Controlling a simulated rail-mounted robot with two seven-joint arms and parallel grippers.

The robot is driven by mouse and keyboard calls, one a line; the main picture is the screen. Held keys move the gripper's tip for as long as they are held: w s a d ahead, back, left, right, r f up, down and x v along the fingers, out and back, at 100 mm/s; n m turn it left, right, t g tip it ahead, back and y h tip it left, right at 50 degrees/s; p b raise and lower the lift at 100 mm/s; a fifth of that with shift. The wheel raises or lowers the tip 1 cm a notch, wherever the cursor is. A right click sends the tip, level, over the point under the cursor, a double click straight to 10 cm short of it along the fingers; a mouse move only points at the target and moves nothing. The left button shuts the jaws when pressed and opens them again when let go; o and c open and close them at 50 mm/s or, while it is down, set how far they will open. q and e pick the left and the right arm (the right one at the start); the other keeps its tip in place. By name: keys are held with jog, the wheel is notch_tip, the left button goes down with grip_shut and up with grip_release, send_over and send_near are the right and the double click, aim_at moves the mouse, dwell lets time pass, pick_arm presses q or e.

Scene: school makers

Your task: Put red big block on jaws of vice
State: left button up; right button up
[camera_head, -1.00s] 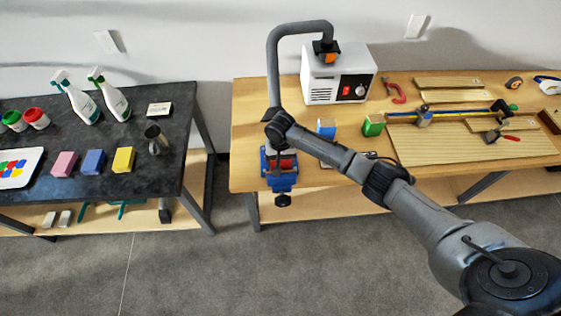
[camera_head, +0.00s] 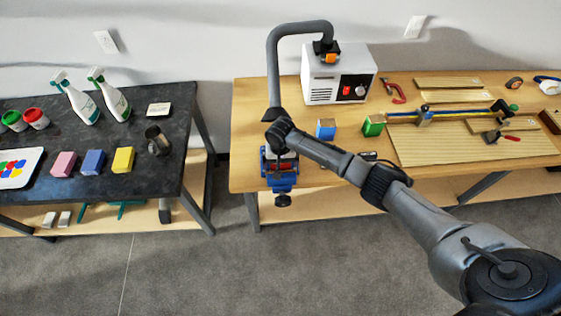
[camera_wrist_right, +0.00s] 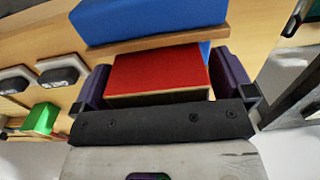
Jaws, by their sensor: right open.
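The blue vice (camera_head: 281,183) is fixed at the front left edge of the wooden bench. My right gripper (camera_head: 280,157) points down over it, and its body covers the jaws in the head view. In the right wrist view the red big block (camera_wrist_right: 160,70) lies between the two dark purple fingers of my right gripper (camera_wrist_right: 165,80). The gripper is open, with one finger on each side of the block. Blue surfaces show behind the block. Whether the block touches the vice jaws is hidden. My left gripper is out of view.
A blue block (camera_head: 326,128) and a green block (camera_head: 372,125) stand on the bench to the right of the vice. A white box (camera_head: 338,75) with a curved grey pipe (camera_head: 273,65) stands behind. A dark table (camera_head: 90,185) with small blocks is on the left.

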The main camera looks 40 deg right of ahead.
notch_tip(320, 180, up, 10)
jog(key=shift+r+p, duration=0.25)
jog(key=shift+p, duration=0.4)
jog(key=shift+r, duration=0.9)
jog(key=s+a+f+n+t+y, duration=0.1)
jog(key=s+a+f+n, duration=0.2)
jog(key=s+a+f, duration=0.35)
jog(key=s+a+f+n+t, duration=0.1)
jog(key=s+a+f+n, duration=0.3)
jog(key=s+a, duration=0.45)
jog(key=s+d+r+n, duration=0.1)
jog(key=s+r, duration=0.1)
jog(key=s, duration=0.7)
jog(key=s+d+r+n+t, duration=0.1)
jog(key=s+r, duration=0.1)
jog(key=s, duration=0.8)
jog(key=shift+t+h, duration=0.3)
jog(key=shift+h, duration=0.1)
